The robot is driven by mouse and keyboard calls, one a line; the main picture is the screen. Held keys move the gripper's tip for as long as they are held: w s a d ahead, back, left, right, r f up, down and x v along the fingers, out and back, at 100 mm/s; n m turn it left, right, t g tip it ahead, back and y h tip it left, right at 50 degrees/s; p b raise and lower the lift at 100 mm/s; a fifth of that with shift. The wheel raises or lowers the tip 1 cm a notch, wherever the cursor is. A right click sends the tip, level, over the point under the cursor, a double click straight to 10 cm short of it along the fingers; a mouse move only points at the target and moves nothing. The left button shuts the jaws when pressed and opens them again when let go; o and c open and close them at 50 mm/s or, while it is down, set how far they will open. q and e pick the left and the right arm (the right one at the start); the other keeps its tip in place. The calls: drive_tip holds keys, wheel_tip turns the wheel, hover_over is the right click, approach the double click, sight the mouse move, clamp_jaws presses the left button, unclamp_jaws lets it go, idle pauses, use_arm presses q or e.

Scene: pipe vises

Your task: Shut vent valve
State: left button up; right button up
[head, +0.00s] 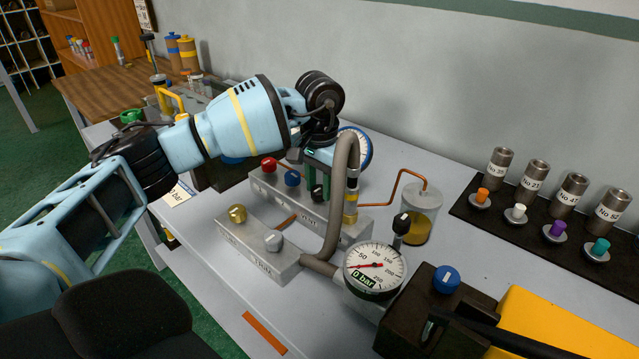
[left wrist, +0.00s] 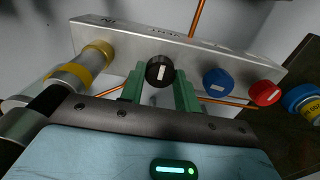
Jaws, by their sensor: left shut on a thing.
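The manifold block (head: 262,183) carries a row of knobs: red (head: 269,164), blue (head: 292,178) and black (head: 317,193). My left gripper (head: 318,179) comes down over the black knob from above. In the left wrist view its green fingers (left wrist: 160,88) are shut on the black knob (left wrist: 160,70), one on each side. The white mark on that knob faces the camera and runs roughly upright in the picture. My right gripper is not in view.
A grey hose (head: 341,205) arches close beside my left gripper. Metal cylinders (head: 535,178) stand at the right.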

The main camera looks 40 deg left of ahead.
sight(320, 189)
use_arm(q)
drive_tip(key=shift+f, duration=0.1)
drive_tip(key=o, duration=1)
drive_tip(key=shift+r, duration=0.2)
wheel_tip(320, 189, up, 7)
drive_tip(key=shift+r, duration=0.25)
